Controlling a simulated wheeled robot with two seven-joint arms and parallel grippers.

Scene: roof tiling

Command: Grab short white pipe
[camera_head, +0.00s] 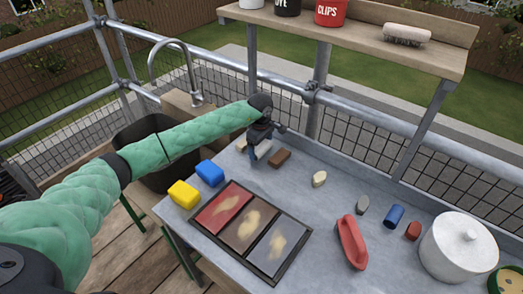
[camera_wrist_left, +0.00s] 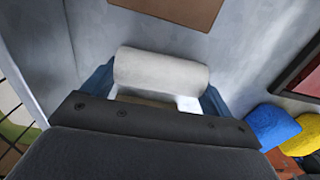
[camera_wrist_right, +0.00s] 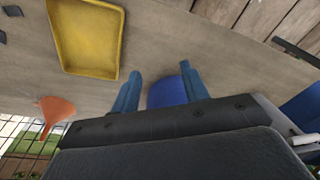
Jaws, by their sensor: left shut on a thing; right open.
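The short white pipe (camera_wrist_left: 160,72) lies crosswise between the blue fingers of my left gripper (camera_wrist_left: 157,92) in the left wrist view. My left gripper is shut on it. In the head view the left gripper (camera_head: 263,137) is at the back left of the grey table, and the white pipe (camera_head: 264,149) shows partly behind its fingers. I cannot tell whether the pipe touches the table. My right gripper (camera_wrist_right: 161,85) is open in the right wrist view and out of the head view. A blue object (camera_wrist_right: 168,90) shows between its fingers, and I cannot tell how far away it is.
A brown block (camera_head: 280,158) lies right of the left gripper. Yellow (camera_head: 183,194) and blue (camera_head: 210,173) blocks lie near a three-panel tray (camera_head: 277,279). A red tool (camera_head: 351,243) and white pot (camera_head: 459,250) stand right. A yellow tray (camera_wrist_right: 88,37) is near the right gripper.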

